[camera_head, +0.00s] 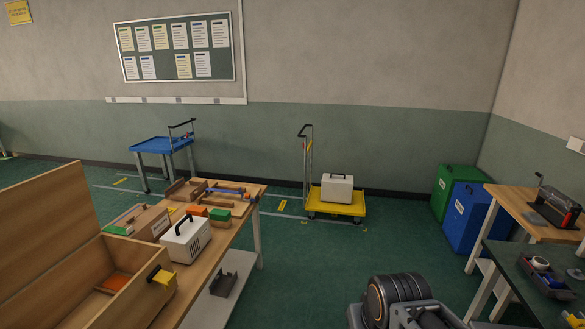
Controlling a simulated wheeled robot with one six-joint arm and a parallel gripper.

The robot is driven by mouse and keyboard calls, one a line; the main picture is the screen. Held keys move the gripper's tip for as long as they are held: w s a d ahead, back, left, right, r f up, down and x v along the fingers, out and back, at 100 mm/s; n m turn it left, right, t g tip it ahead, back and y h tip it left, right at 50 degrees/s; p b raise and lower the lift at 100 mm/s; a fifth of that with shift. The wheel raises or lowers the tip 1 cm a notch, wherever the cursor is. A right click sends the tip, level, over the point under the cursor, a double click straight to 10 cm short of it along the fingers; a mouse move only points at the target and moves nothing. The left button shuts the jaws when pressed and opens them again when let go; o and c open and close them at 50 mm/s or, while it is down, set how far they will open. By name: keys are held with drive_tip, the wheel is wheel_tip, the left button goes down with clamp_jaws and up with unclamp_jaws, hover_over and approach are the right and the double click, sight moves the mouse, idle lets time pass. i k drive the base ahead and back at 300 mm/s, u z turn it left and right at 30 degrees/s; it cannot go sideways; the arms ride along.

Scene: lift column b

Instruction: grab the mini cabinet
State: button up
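Two pale boxes with dark top handles could be the mini cabinet; I cannot tell which from this view. One white box (186,240) stands upright on the wooden workbench (232,228) at left, with small dark marks on its front. The other, a cream box (337,189), stands on the yellow platform cart (350,208) by the far wall. Neither is held. Part of my own arm shows at the bottom right of centre, but its gripper end is not in view.
An open wooden chest (85,285) stands at the front left. A blue cart (160,145) is at the back. Green (447,178) and blue (465,215) bins stand by a wooden table (510,197) at right. The green floor (300,268) in the middle is clear.

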sight(335, 188)
drive_tip(key=z, duration=0.05)
drive_tip(key=i, duration=2.3)
drive_tip(key=z, duration=0.15)
drive_tip(key=i, duration=2.3)
drive_tip(key=z, duration=0.25)
drive_tip(key=i, duration=1.3)
drive_tip(key=z, duration=0.05)
